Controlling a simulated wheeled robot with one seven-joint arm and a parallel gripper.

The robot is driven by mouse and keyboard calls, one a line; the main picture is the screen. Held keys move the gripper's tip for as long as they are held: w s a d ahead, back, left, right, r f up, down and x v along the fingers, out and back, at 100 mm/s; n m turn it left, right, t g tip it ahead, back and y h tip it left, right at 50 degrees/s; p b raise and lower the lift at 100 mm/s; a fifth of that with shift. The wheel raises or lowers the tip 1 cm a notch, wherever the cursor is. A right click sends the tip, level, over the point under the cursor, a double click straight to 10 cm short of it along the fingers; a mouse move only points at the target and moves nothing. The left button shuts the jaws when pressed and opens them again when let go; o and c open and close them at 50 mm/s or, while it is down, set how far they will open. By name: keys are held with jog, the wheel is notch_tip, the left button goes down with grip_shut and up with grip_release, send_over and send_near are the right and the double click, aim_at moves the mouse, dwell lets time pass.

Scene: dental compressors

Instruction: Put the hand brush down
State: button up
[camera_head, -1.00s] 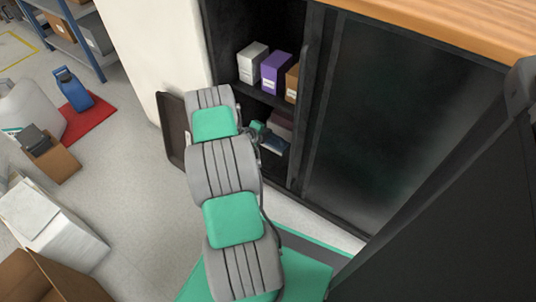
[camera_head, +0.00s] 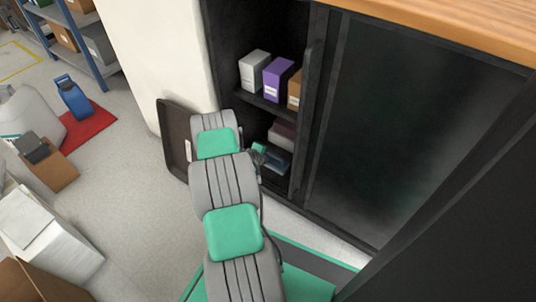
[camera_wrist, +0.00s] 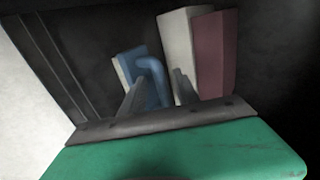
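A blue hand brush (camera_wrist: 152,72) with a bent handle shows in the wrist view, in front of the lower shelf space of the dark cabinet. Its head is partly hidden by its own handle and my left finger. My gripper (camera_wrist: 160,82) has one finger on each side of the handle, with little or no gap, and appears shut on it. In the head view my gripper (camera_head: 259,153) reaches into the cabinet's lower opening, and my grey and green arm hides much of it. Brush and shelf contact cannot be made out.
A maroon box (camera_wrist: 215,55) and a pale box (camera_wrist: 179,50) stand right of the brush. White, purple (camera_head: 278,78) and brown boxes stand on the shelf above. The cabinet door (camera_head: 375,120) closes off the right side. A dark panel (camera_head: 176,135) stands left of my arm.

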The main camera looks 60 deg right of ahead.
jog(key=w+a+r+n+t+y+p, duration=0.15)
jog(key=w+a+r+n, duration=0.4)
jog(key=a+r, duration=0.55)
jog(key=w+a+r+n+t+y+p, duration=0.1)
jog(key=w+a+r+n+y+p, duration=0.1)
jog(key=w+a+r+n, duration=0.75)
jog(key=w+a+r+n+t+y+p, duration=0.15)
jog(key=a+r+n, duration=0.25)
jog(key=a+r, duration=0.7)
jog(key=s+a+r+n+y, duration=0.1)
jog(key=s+a+r+n, duration=0.1)
jog(key=s+a+n, duration=0.2)
jog(key=s+a+r+n+y, duration=0.2)
jog(key=s+a+n, duration=0.2)
jog(key=a+n, duration=0.4)
jog(key=s+a+r+n+y, duration=0.2)
jog(key=s+a+n, duration=0.2)
jog(key=a, duration=0.9)
jog(key=n, duration=0.3)
jog(key=shift+s+a+r, duration=0.25)
jog(key=shift+s, duration=0.05)
